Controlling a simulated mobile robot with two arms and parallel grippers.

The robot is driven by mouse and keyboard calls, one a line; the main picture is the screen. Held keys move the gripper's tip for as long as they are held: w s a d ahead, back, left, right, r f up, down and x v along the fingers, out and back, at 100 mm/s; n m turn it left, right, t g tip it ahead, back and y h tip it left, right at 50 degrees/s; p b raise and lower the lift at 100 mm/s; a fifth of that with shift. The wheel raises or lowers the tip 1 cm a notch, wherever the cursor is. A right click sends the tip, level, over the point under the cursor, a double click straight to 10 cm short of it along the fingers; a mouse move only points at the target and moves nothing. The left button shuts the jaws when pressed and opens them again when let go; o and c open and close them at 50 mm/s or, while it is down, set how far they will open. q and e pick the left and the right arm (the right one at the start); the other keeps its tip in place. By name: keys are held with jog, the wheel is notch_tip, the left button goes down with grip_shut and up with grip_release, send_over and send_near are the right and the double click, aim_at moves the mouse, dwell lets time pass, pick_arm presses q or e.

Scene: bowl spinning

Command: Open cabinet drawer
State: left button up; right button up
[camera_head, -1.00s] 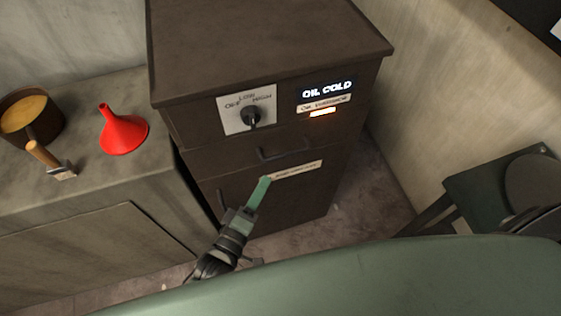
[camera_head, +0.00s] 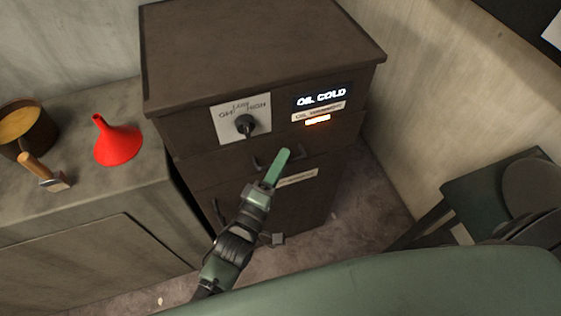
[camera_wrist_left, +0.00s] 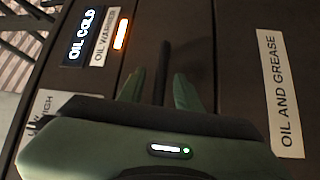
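A dark brown cabinet (camera_head: 250,45) stands against the wall, with a drawer (camera_head: 215,167) below its control panel. The drawer looks shut. Its dark handle (camera_head: 260,163) is partly hidden by my left gripper (camera_head: 280,163), which comes up from below. In the left wrist view, the two green fingers (camera_wrist_left: 160,92) are apart. The dark handle bar (camera_wrist_left: 163,65) shows between them; I cannot tell whether they touch it. My right gripper is not in view.
A knob (camera_head: 245,125) and an "OIL COLD" display (camera_head: 321,96) are above the drawer. A label (camera_wrist_left: 282,95) reads "OIL AND GREASE". A red funnel (camera_head: 117,145), a brush-like tool (camera_head: 42,172) and a pot (camera_head: 24,130) sit on the left counter. A dark table (camera_head: 480,200) stands right.

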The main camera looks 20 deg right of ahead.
pick_arm(q)
grip_shut()
dwell(1.4)
